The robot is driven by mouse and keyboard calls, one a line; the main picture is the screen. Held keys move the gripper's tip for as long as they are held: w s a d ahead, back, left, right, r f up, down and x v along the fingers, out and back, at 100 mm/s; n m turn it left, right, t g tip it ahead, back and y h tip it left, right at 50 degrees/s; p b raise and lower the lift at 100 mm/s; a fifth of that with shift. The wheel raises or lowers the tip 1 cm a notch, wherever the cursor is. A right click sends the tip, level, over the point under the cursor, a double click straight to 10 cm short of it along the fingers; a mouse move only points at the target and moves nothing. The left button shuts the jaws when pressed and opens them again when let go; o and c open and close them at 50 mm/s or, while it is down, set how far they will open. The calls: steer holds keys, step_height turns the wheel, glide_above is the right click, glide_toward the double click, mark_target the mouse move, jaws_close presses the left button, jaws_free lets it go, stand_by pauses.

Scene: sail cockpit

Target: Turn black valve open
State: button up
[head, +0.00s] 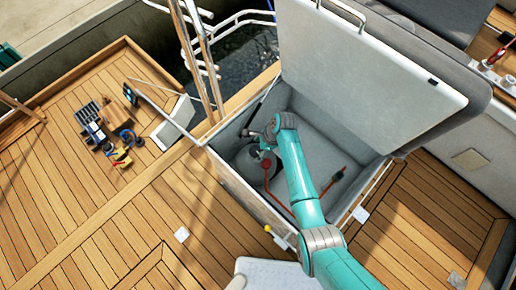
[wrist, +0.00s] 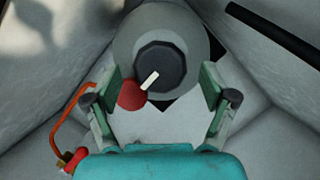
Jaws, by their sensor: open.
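The black valve (wrist: 160,66) is a dark round knob with a white mark slanting across its lower part. It sits on top of a grey cylinder (wrist: 128,38) in the wrist view. A red round part (wrist: 131,96) lies beside the knob, at its lower left. My gripper (wrist: 160,84) is open, its two fingers apart to the left and right of the knob, which appears between them. I cannot tell whether either finger touches it. In the head view my gripper (head: 266,152) reaches down into the open locker over the cylinder (head: 258,168), mostly hiding it and its valve.
The pale locker walls (wrist: 265,90) stand close on both sides. An orange hose (wrist: 57,125) runs at the left in the wrist view. The raised locker lid (head: 370,75) stands behind my arm. Several tools (head: 115,125) lie on the wooden deck at left.

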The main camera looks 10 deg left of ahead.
steer(key=c, duration=1.2)
steer(key=shift+o, duration=0.2)
